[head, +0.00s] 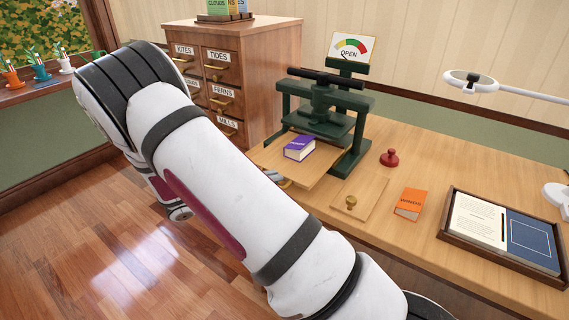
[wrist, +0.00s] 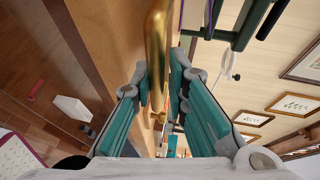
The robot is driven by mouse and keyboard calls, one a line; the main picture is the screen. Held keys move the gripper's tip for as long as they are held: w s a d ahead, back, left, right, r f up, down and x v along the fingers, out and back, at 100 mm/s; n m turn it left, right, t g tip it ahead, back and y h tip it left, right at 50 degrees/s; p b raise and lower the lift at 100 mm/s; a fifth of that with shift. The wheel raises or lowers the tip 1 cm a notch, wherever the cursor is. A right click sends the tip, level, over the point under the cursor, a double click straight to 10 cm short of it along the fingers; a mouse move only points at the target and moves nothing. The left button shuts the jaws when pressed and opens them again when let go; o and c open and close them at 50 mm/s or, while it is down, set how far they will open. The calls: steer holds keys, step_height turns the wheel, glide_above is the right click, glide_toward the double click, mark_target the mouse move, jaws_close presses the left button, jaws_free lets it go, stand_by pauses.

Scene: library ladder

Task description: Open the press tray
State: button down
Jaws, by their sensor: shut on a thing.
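The press (head: 355,130) is a dark green frame on the desk, with a dark bar across its top. Its wooden tray (head: 268,157) sticks out to the front left, and a purple book (head: 299,149) lies on it. My gripper (wrist: 159,82) is shut on a brass handle (wrist: 156,45) in the wrist view; the handle runs between its teal fingers, along a wooden face. In the head view my arm hides most of the gripper and the handle, at the tray's front edge.
A board with a brass knob (head: 351,202), a red stamp (head: 390,158), an orange book (head: 411,204) and a framed tray (head: 445,222) sit to the right. A labelled drawer cabinet (head: 255,45) stands at the back left.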

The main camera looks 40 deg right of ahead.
steer(key=a, duration=0.1)
steer(key=s+a+p, duration=0.1)
steer(key=a, duration=0.1)
steer(key=s+a, duration=0.1)
steer(key=a, duration=0.1)
steer(key=shift+a+f, duration=0.15)
steer(key=shift+f, duration=0.25)
steer(key=c, duration=1.7)
jaws_free()
steer(key=shift+a+r, duration=0.1)
steer(key=shift+o, duration=0.2)
steer(key=shift+r, duration=0.1)
steer(key=a+r, duration=0.2)
steer(key=a, duration=0.9)
steer(key=shift+w+a, duration=0.3)
steer(key=shift+a, duration=0.05)
